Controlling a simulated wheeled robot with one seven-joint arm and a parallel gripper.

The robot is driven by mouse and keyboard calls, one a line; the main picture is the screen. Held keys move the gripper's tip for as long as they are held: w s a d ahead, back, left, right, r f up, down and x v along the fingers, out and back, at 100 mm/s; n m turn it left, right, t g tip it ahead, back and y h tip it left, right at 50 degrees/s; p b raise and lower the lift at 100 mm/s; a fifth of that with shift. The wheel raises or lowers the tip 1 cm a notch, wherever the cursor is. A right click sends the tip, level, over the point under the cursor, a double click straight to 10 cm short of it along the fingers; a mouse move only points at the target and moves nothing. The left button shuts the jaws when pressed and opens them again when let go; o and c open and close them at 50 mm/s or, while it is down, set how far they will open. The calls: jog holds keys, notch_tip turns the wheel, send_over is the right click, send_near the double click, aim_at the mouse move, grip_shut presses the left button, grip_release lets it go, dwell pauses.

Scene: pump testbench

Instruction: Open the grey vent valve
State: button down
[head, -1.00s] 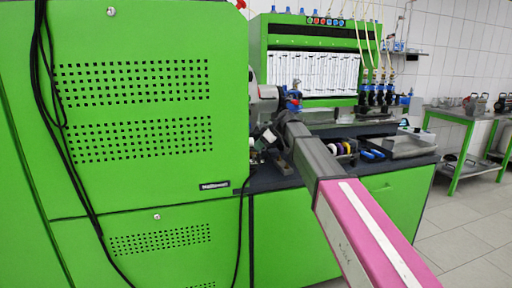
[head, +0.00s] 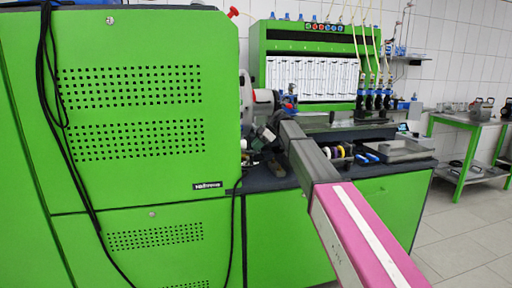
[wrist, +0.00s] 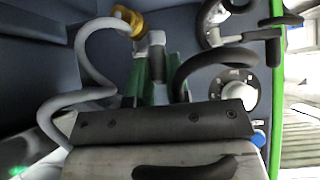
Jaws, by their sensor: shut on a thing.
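In the wrist view, my gripper (wrist: 157,72) reaches out beyond a dark bar with its two green-tinted fingers closed around a small grey part (wrist: 156,42), which looks like the grey vent valve. Its pale top shows between the fingertips; its lower part is hidden by the fingers and bar. In the head view, my arm reaches to the bench beside the green cabinet, and the gripper's end is too small and covered to make out the valve there.
A grey hose (wrist: 88,70) curves at the left and a black hose (wrist: 205,62) at the right. A yellow ring (wrist: 127,20) and a round white dial (wrist: 237,90) are close by. The large green cabinet (head: 130,190) stands left of my arm; a metal tray (head: 402,150) lies right.

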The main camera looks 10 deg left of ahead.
jog(key=shift+w+f, duration=0.1)
jog(key=shift+f, duration=0.15)
jog(key=c, duration=1.1)
grip_release()
